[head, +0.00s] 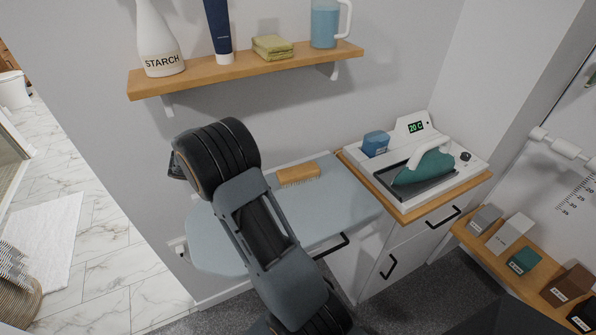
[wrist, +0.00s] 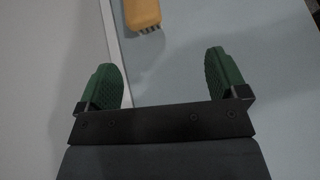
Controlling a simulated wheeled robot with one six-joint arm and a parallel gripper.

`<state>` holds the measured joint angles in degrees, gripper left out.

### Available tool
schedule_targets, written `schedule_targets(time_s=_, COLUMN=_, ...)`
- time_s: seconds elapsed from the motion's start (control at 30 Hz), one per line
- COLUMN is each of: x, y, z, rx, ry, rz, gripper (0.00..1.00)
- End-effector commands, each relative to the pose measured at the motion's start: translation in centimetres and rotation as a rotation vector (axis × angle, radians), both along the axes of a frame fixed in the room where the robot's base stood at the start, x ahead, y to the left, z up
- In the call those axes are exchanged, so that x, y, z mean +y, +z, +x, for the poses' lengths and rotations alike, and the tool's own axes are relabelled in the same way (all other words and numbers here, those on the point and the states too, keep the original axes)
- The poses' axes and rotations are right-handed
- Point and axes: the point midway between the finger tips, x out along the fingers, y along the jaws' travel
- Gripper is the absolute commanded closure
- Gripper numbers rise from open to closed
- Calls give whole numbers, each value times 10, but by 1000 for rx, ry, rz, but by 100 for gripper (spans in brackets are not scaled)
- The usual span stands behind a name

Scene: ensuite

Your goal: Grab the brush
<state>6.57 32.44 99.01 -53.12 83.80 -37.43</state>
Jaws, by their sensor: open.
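The brush (head: 298,175) has a tan wooden back and pale bristles. It lies on the light blue ironing board (head: 345,198), near the wall side. In the wrist view, the brush (wrist: 143,14) shows at the top edge, partly cut off, with its bristles along the lower side. My gripper (wrist: 165,80) is open and empty, its two green fingertips apart. The brush is beyond the fingertips and not between them. In the head view my arm covers part of the board, and the fingers are hidden.
A shelf (head: 250,69) with a starch bottle (head: 160,45), a blue tube, a folded cloth and a jug hangs above the board. A teal iron (head: 424,167) sits in a tray on the cabinet (head: 425,215) at right. The board's right part is clear.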

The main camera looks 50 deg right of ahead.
Motion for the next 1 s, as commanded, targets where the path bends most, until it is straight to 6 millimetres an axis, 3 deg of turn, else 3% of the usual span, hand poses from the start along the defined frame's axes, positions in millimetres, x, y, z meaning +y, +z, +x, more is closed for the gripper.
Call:
schedule_targets(time_s=0.27, x=-28, y=-15, z=13, rx=162, ry=55, rz=-79, gripper=8)
schedule_targets(time_s=0.6, x=-76, y=-38, z=-11, rx=173, ry=58, rz=-83, gripper=8)
schedule_targets(time_s=1.0, x=-101, y=-49, z=-24, rx=173, ry=59, rz=-82, gripper=8)
